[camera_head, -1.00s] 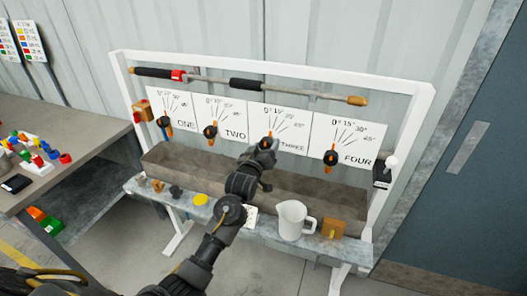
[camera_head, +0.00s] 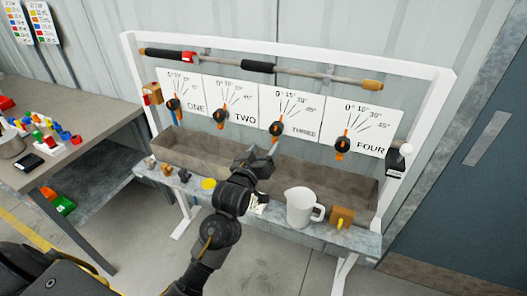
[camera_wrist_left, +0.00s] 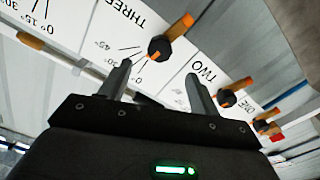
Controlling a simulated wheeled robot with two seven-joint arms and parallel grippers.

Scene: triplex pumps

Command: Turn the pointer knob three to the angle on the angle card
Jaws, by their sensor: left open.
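Knob three (camera_head: 276,128) is black with an orange pointer, on the white panel marked THREE (camera_head: 304,131). Its pointer stands roughly upright near the 0° mark in the head view; its exact angle is too small to read. Knob three also shows in the left wrist view (camera_wrist_left: 160,48), beyond the fingertips and apart from them. My left gripper (camera_head: 262,160) is open and empty, below and in front of knob three. Its two fingers show spread in the left wrist view (camera_wrist_left: 158,88). A white card (camera_head: 257,206), perhaps the angle card, is partly hidden behind my left arm; its writing is unreadable.
Knob two (camera_head: 219,115) and knob four (camera_head: 342,145) flank knob three. A grey trough (camera_head: 310,179) runs below the panels. A white jug (camera_head: 301,207) and a wooden block (camera_head: 342,215) stand on the front ledge. A bar (camera_head: 300,71) crosses above the panels.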

